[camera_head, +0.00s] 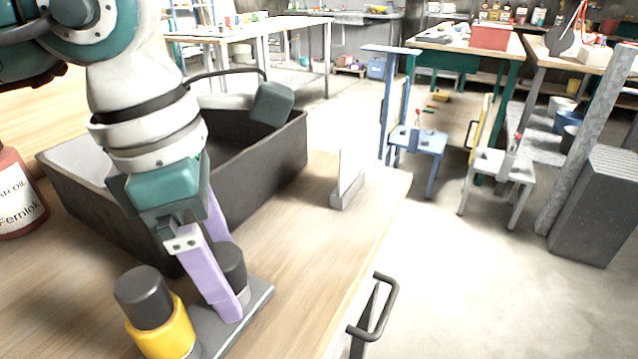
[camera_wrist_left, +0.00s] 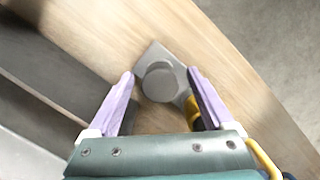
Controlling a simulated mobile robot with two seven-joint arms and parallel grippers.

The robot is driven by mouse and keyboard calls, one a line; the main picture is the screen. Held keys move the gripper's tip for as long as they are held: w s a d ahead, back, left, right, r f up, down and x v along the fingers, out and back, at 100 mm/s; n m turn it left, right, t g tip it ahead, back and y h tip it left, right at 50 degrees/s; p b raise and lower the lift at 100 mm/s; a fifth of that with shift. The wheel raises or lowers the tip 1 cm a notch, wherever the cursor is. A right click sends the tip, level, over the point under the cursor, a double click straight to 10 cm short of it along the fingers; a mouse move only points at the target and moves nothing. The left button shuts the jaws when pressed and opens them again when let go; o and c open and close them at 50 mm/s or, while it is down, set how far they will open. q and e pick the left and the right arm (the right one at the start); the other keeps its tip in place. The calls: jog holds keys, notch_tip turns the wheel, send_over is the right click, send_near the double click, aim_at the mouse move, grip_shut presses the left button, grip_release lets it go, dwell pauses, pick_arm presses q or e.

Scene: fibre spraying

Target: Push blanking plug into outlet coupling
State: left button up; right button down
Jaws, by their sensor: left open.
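My left gripper (camera_head: 231,283) points down with its two purple fingers apart, at a grey plate (camera_head: 257,300) on the bench. A dark round cylinder (camera_head: 233,262) stands on this plate, partly hidden by the near finger. In the left wrist view its round grey top (camera_wrist_left: 160,82) lies between the open fingertips (camera_wrist_left: 161,74), with gaps on both sides. Beside it stands a yellow cylinder (camera_head: 165,335) with a dark top (camera_head: 143,297); its yellow part peeks out behind the right finger in the wrist view (camera_wrist_left: 193,113). I cannot tell which piece is the plug and which the coupling.
A large dark open bin (camera_head: 262,165) stands just behind the gripper. A red-brown bottle (camera_head: 14,195) is at the left edge. A small upright grey bracket (camera_head: 347,190) stands near the bench's right edge. The wooden bench top (camera_head: 330,240) around it is clear.

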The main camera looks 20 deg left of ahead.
pick_arm(q)
grip_shut()
dwell(0.7)
